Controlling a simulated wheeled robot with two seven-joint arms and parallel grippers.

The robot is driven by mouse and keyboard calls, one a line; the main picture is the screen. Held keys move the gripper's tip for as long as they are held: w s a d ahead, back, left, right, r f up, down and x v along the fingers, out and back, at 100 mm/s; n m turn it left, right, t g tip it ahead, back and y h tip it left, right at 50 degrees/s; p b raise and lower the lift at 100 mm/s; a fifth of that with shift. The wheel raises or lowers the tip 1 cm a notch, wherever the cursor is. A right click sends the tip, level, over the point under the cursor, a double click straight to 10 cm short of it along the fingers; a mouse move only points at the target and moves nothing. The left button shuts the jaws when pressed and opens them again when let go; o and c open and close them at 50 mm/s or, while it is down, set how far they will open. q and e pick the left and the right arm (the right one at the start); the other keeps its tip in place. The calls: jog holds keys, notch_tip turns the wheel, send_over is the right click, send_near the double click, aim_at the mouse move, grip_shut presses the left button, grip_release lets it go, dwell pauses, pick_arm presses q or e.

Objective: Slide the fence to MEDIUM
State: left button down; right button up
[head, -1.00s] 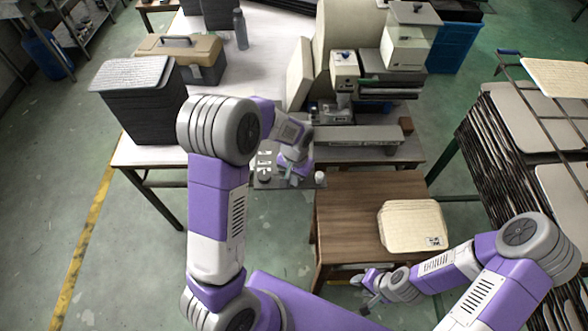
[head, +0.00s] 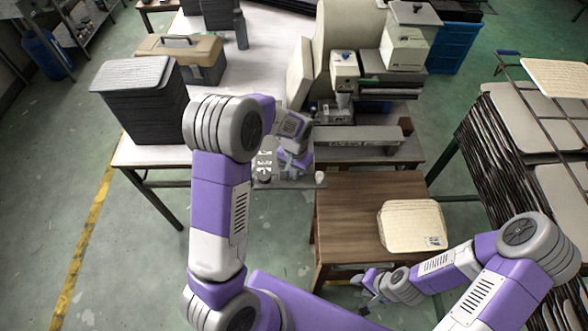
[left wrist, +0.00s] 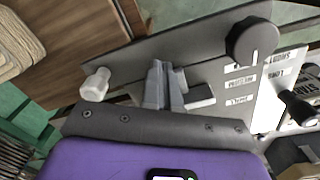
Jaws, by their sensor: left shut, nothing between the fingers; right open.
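The fence appears to be the long grey bar (head: 375,139) in front of the machine in the head view. My left gripper (head: 290,174) is low at the machine's left front corner. In the left wrist view the left gripper (left wrist: 165,88) is shut and empty, with its fingers over a grey plate (left wrist: 135,47). A small grey block (left wrist: 200,97) sits close beside the fingers; I cannot tell whether it belongs to the fence. A white label panel (left wrist: 241,88) with several size words, one reading like MEDIUM, lies to the right. My right gripper (head: 369,291) is open, near the wooden table.
A black round knob (left wrist: 252,40) and a white knob (left wrist: 95,84) stand on the plate. A black-knobbed lever (left wrist: 298,106) is at the right. A stack of pale panels (head: 410,225) lies on the wooden table (head: 350,215). A black stack (head: 140,105) stands at the left.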

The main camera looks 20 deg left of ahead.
pick_arm(q)
jog(key=shift+w+a, duration=0.1)
jog(key=shift+w, duration=0.2)
jog(key=shift+s, duration=0.15)
jog(key=shift+s+d, duration=0.25)
jog(key=shift+s, duration=0.2)
notch_tip(320, 180, up, 7)
jog(key=p, duration=0.5)
